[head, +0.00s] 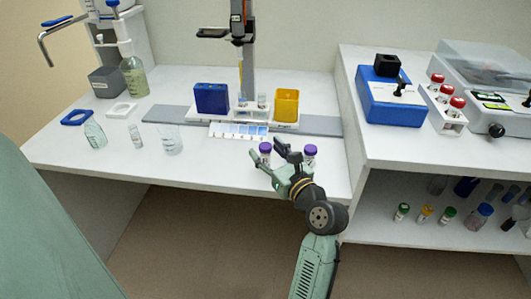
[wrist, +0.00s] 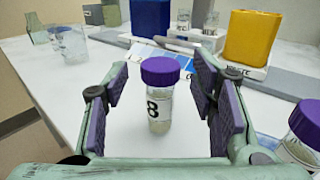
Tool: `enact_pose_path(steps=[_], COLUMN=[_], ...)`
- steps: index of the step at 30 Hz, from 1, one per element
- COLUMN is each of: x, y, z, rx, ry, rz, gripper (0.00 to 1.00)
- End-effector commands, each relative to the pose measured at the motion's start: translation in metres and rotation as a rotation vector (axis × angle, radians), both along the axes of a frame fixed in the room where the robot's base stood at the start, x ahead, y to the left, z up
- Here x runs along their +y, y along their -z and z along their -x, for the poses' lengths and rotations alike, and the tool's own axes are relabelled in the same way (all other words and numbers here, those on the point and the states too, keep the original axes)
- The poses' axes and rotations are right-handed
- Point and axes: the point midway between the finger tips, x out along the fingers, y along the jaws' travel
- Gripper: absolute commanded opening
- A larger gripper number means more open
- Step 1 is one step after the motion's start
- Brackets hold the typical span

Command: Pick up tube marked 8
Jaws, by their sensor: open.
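The tube marked 8 (wrist: 158,108) stands upright on the white bench, with a purple cap and a black 8 on its white label. In the wrist view it is ahead of my gripper (wrist: 158,100), centred between the two purple-padded fingers and apart from both.
Behind the tubes are a card with blue squares (head: 238,130), a blue holder (head: 211,98) and a yellow holder (head: 286,105). Glass beakers (head: 168,139) stand to the left. A raised shelf (head: 400,142) with a blue device (head: 390,102) is at right. Bench between beakers and tubes is clear.

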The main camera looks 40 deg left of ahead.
Motion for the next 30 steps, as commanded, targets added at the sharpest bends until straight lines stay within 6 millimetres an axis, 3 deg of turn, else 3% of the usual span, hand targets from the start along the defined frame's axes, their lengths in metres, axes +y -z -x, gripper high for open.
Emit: enact_pose_path(steps=[4, 11, 30], x=[0.0112, 0.0113, 0.011], y=[-0.0009, -0.0002, -0.0002], z=[-0.0041, -0.0046, -0.0046], rx=[-0.001, -0.001, -0.001], ry=[0.0, 0.001, 0.001], rz=[0.0, 0.0, 0.0], gripper=[0.52, 0.51, 0.09])
